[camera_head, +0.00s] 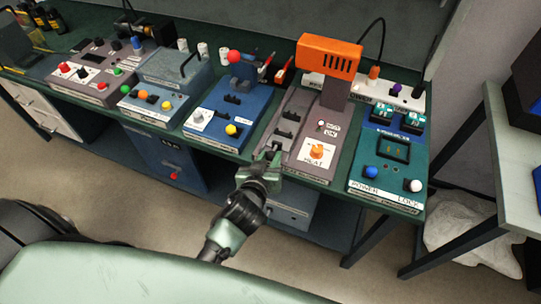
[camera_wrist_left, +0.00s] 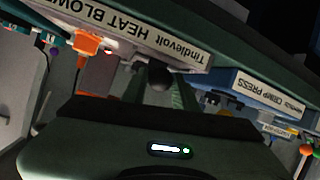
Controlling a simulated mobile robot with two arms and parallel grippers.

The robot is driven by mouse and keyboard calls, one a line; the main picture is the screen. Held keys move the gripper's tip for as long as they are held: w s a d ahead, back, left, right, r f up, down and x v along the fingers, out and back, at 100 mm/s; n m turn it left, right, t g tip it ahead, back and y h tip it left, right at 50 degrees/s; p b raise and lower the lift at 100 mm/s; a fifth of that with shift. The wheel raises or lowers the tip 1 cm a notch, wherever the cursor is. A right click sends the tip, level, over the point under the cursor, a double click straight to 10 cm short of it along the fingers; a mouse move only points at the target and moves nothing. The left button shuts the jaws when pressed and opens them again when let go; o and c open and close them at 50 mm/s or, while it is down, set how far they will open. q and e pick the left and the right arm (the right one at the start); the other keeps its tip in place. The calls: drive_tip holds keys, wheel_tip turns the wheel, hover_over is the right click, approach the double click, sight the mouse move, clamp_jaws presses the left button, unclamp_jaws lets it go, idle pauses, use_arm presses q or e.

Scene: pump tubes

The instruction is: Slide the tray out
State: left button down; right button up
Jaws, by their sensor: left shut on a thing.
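The heat blower (camera_head: 316,160) stands on the green bench, a grey unit with an orange hood (camera_head: 330,55) and an orange heat knob. Its tray (camera_head: 285,130) appears as a grey slotted strip along the unit's left side, running back toward the hood. My left gripper (camera_head: 270,160) is at the front end of this strip, shut on a small dark knob. In the left wrist view the dark round knob (camera_wrist_left: 160,77) sits between the fingers (camera_wrist_left: 158,92), just below the heat blower's label. The fingers partly hide the tray's front. My right gripper is out of view.
The blue crimp press (camera_head: 232,112) stands close on the left. A teal unit with power and lock buttons (camera_head: 388,170) stands close on the right. The floor in front is free.

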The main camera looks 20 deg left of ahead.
use_arm(q)
drive_tip(key=c, duration=1.1)
unclamp_jaws()
drive_tip(key=b+v, duration=0.1)
drive_tip(key=v, duration=0.6)
drive_tip(key=shift+s+r, duration=0.2)
drive_tip(key=shift+s, duration=0.15)
drive_tip(key=s+d+f+m+g+h, duration=0.1)
drive_tip(key=s+f+m+g, duration=0.35)
drive_tip(key=f, duration=1.05)
drive_tip(key=s+f+g+h, duration=0.15)
drive_tip(key=s+f, duration=0.55)
drive_tip(key=f, duration=0.9)
drive_tip(key=s+a+f+g, duration=0.3)
drive_tip(key=s+f, duration=0.5)
drive_tip(key=s, duration=0.4)
drive_tip(key=s+a+f+m+g+y, duration=0.1)
drive_tip(key=s+a+f+g, duration=0.2)
drive_tip(key=s+f, duration=0.5)
drive_tip(key=s+a, duration=0.1)
drive_tip(key=s, duration=0.3)
drive_tip(key=shift+a+f+g, duration=0.25)
drive_tip(key=shift+a+g, duration=0.05)
drive_tip(key=shift+a, duration=0.05)
